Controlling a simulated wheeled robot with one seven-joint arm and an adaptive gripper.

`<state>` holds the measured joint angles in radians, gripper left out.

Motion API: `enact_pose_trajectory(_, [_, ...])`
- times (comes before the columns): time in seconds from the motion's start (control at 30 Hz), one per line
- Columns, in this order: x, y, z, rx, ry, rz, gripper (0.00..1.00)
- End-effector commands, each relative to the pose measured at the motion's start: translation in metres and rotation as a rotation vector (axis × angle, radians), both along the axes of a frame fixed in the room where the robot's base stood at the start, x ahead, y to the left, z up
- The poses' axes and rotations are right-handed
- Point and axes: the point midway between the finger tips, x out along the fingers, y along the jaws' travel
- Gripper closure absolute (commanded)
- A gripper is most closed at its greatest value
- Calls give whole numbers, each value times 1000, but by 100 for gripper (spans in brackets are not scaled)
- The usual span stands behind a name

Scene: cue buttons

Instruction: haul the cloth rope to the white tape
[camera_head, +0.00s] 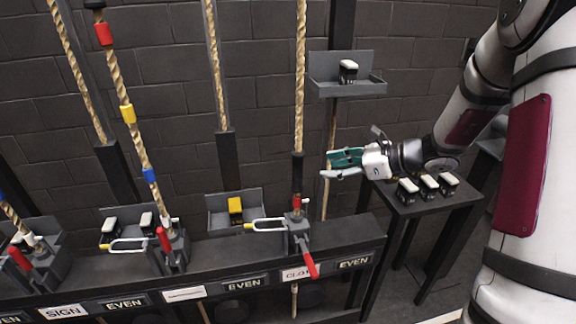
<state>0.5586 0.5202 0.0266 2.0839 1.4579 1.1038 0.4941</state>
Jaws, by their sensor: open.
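The cloth rope (300,75) is a tan twisted line. It runs down through a dark sleeve (298,168) into a grey rope lock (297,228) above a partly hidden label reading "CLO" (296,274). A red band (297,203) shows just above the lock. The lock's red handle (309,263) points down and outward. A pale ring with a yellow end (264,225) sticks out left of the lock. I cannot make out white tape on this rope. My gripper (326,167) is open and empty, right of the rope and above the lock, apart from both.
A neighbouring rope (115,75) left carries red, yellow and blue bands, with a red-handled lock (164,242) below. A wall shelf (348,86) holds a black-and-white block. A side table (425,203) holds several similar blocks. A yellow block (235,211) sits in a tray left.

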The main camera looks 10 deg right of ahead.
Motion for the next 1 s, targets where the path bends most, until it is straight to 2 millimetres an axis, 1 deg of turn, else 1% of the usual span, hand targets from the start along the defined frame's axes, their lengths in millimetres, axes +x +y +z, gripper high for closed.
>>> enact_pose_trajectory(0.03, [6, -11, -8, 37, 16, -47, 55])
enact_pose_trajectory(0.1, [12, -21, -14, 73, 30, -94, 55])
enact_pose_trajectory(0.2, [17, -28, -19, 98, 38, -129, 55])
enact_pose_trajectory(0.27, [20, -28, -21, 103, 40, -135, 55])
enact_pose_trajectory(0.37, [25, -21, -24, 103, 39, -134, 55])
enact_pose_trajectory(0.47, [35, -11, -30, 104, 41, -131, 55])
enact_pose_trajectory(0.8, [78, 33, -56, 102, 41, -131, 55])
enact_pose_trajectory(1.0, [98, 52, -67, 100, 39, -131, 55])
